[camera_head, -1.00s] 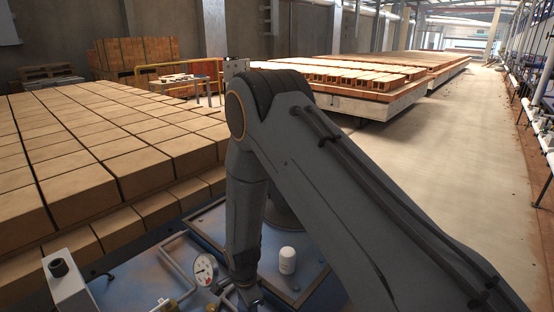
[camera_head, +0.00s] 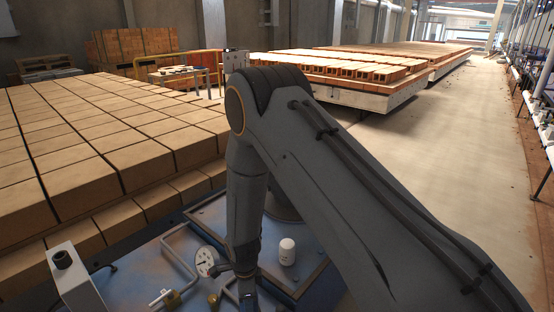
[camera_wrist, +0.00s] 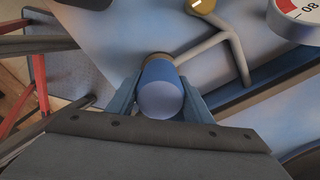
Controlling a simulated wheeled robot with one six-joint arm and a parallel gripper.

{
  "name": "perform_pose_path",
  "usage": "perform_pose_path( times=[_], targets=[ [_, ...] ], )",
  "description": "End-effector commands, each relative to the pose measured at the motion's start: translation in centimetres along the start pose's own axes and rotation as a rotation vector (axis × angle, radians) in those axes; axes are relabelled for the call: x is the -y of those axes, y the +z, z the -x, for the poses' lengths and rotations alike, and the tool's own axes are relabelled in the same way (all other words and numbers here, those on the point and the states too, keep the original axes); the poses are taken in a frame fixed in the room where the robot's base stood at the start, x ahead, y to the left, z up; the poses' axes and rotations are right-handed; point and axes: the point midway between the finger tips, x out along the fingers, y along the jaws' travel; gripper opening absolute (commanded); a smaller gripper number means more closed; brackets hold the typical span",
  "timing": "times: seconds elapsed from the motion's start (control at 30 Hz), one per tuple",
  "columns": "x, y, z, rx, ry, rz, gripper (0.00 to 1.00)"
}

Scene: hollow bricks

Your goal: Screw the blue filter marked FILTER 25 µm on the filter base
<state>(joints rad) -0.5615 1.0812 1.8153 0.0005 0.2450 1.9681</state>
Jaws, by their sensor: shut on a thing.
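A blue cylinder, the filter (camera_wrist: 161,98), sits between the two blue-grey fingers of my gripper (camera_wrist: 158,88) in the wrist view. My gripper is shut on it. Its rounded end faces the wrist camera, and no marking can be read. A brownish ring (camera_wrist: 157,56) shows at its far end. It may be the filter base, but I cannot tell whether the two touch. In the head view my wrist (camera_head: 246,285) is low at the bottom edge, and the filter cannot be made out there.
A white canister (camera_head: 287,252) stands to the right on the blue unit (camera_head: 310,276). Brick stacks (camera_head: 100,150) fill the left. The aisle (camera_head: 480,180) is clear.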

Motion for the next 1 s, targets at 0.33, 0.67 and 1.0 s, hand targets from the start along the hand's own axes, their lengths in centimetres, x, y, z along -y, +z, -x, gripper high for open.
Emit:
perform_pose_path(
  times=[0.33, 0.67, 1.0],
  targets=[
    [-0.02, -0.01, 0.03, 0.0, 0.0, -0.21, 0.15],
    [0.01, -0.01, -0.03, 0.0, 0.0, -0.25, 0.51],
    [-0.03, -0.01, -0.04, 0.0, 0.001, -0.248, 0.68]
  ],
)
